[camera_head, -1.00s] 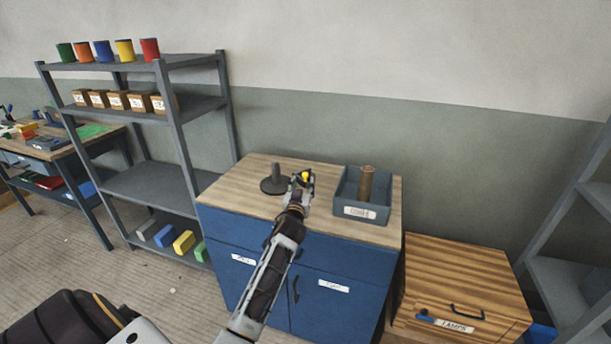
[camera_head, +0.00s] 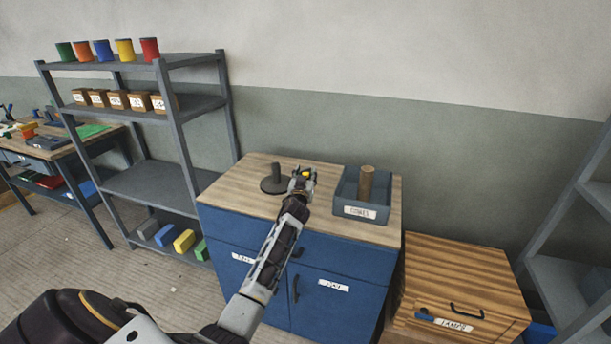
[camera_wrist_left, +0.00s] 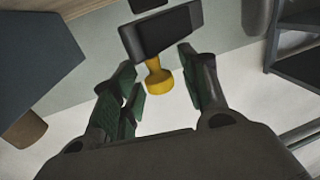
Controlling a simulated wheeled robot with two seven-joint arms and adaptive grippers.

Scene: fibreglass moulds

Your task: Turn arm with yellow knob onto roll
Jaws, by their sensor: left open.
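The yellow knob (camera_wrist_left: 157,82) hangs from a dark block-like arm (camera_wrist_left: 163,32) in the left wrist view. My left gripper (camera_head: 303,178) is open over the cabinet top, with its green-padded fingers on both sides of the knob. I cannot tell whether either finger touches it. In the head view my gripper hides most of the arm, and only a bit of yellow shows. A dark upright cylinder on a round base (camera_head: 275,178) stands just left of the gripper. A brown roll (camera_head: 367,183) stands upright in a grey bin. My right gripper is not in view.
The labelled grey bin (camera_head: 361,212) stands right of my gripper on the wooden top of the blue cabinet (camera_head: 240,190). A striped wooden box (camera_head: 465,275) is at the lower right. A grey shelf (camera_head: 150,180) stands at the left. The front of the cabinet top is mostly clear.

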